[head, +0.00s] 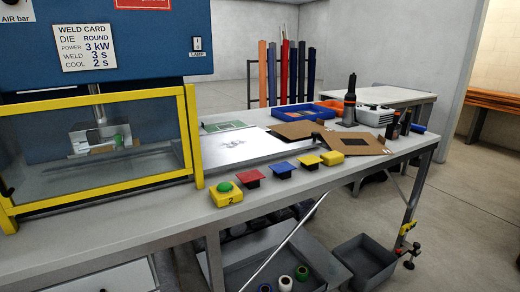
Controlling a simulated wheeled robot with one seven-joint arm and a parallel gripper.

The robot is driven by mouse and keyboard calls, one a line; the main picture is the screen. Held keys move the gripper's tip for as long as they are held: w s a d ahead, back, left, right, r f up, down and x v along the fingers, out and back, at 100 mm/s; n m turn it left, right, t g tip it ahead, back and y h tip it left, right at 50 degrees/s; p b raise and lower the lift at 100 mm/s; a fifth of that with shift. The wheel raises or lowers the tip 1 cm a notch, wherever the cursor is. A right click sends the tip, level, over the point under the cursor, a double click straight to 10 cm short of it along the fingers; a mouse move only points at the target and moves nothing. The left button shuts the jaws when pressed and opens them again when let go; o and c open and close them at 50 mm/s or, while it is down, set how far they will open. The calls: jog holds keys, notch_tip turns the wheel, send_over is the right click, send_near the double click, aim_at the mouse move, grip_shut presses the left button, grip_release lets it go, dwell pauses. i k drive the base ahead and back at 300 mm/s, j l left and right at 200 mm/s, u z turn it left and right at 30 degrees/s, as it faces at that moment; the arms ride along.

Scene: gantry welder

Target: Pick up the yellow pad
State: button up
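The yellow pad (308,160) lies near the front edge of the grey workbench (205,222), on a dark base. My gripper is not in view.
The welder's yellow-framed guard (191,135) stands at the left. A yellow box with a green button (226,190) is left of the red pad. Cardboard pieces (360,144) and a dark upright tool (350,100) lie behind and right. Bins (366,262) stand below the bench.

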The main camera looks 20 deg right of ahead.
aim_at(334, 158)
jog(key=i+l, duration=0.15)
jog(key=l, duration=0.2)
jog(key=i+l+u, duration=0.15)
jog(key=l, duration=0.2)
jog(key=i+l, duration=0.1)
jog(key=l, duration=0.25)
jog(key=i+l+u, duration=0.15)
jog(key=l, duration=0.25)
